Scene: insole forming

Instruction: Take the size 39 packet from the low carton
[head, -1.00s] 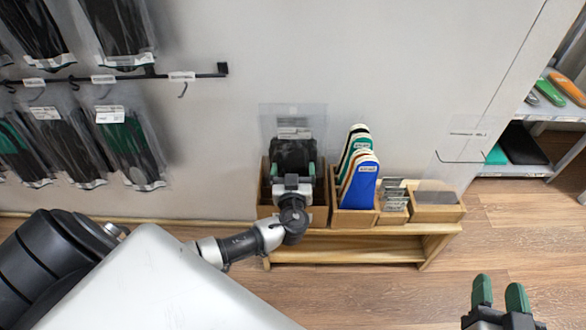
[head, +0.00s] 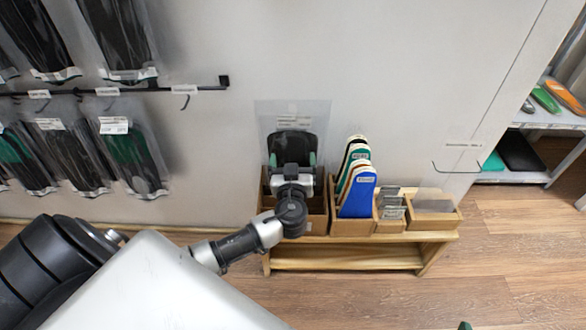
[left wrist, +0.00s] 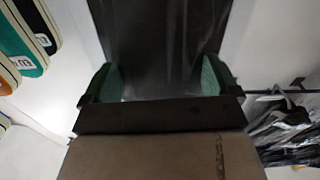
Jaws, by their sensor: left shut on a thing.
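A clear packet with a white label (head: 293,121) and a dark insole inside stands upright above the low wooden carton (head: 318,226) at the left end of the small bench. My left gripper (head: 292,160) is shut on the packet's lower part. The packet's dark sheet also shows between the green fingers in the left wrist view (left wrist: 160,45). The label's print is too small to read. The gripper and wrist hide part of the carton's inside. Only a green tip of my right gripper (head: 465,326) shows at the bottom edge.
Beside the carton on the bench (head: 345,257) stand a box of upright insoles, the front one blue (head: 358,194), a box of small grey items (head: 391,210) and another low box (head: 434,218). Hooked packets (head: 132,155) hang on the left wall. Floor at right is clear.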

